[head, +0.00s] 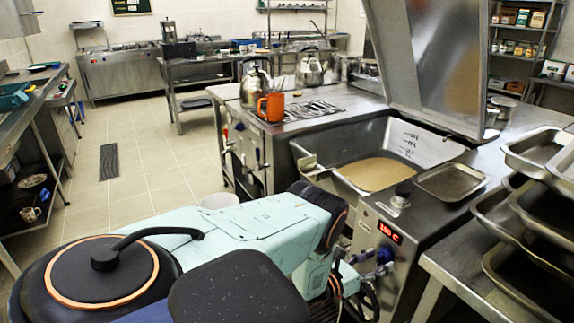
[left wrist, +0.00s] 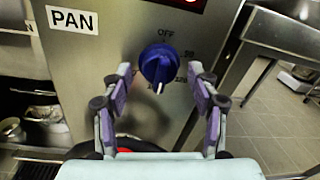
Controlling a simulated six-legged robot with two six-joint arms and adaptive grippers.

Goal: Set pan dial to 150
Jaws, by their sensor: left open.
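The pan dial (left wrist: 158,64) is a round blue knob on a steel panel in the left wrist view. Its white pointer mark points almost straight down. The scale shows OFF above it and 50 at its upper right; other numbers are partly hidden by a finger. A white PAN label (left wrist: 72,20) is at the upper left. My left gripper (left wrist: 160,70) is open, with one purple-padded finger on each side of the dial and visible gaps to it. In the head view my left gripper (head: 372,262) is at the pan's front panel. My right gripper is not seen.
A red display (head: 388,232) is on the panel front, its digits hard to read. The open pan (head: 425,148) holds a tan substance. A black knob (head: 400,194) and a tray (head: 450,181) lie on top. Stacked trays (head: 530,235) stand at the right.

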